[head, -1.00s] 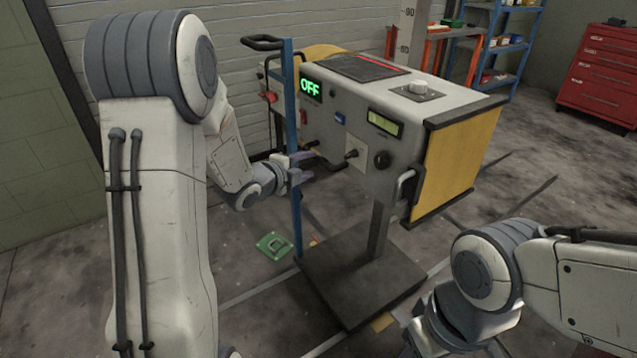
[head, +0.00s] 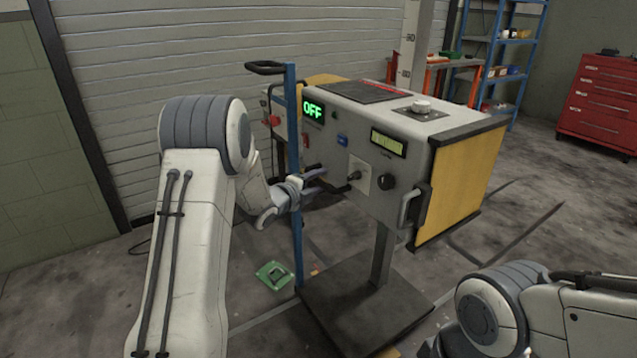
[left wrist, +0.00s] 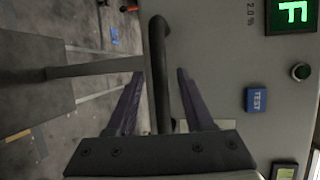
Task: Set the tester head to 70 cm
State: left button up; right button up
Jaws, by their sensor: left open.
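The tester head (head: 365,150) is a grey box with a yellow side panel, carried on a post (head: 382,255). Its green display (head: 313,110) reads OFF. My left gripper (head: 318,181) is open at the left part of its front face. In the left wrist view, a dark handle bar (left wrist: 160,60) on the grey face (left wrist: 215,70) lies between the open fingers (left wrist: 160,75), with a gap on both sides. A second handle (head: 405,205) is at the right front edge. A pale upright scale (head: 408,60) stands behind; its numbers are too small to read surely. My right gripper is out of view.
A blue upright post (head: 293,150) stands close beside my left gripper. The tester's dark base plate (head: 365,310) covers the floor below. A green object (head: 273,275) lies on the floor at the left. A red tool cabinet (head: 598,100) and blue shelves (head: 505,60) stand behind at right.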

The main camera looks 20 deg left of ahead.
pick_arm(q)
jog(key=shift+w, duration=0.15)
grip_shut()
dwell(1.4)
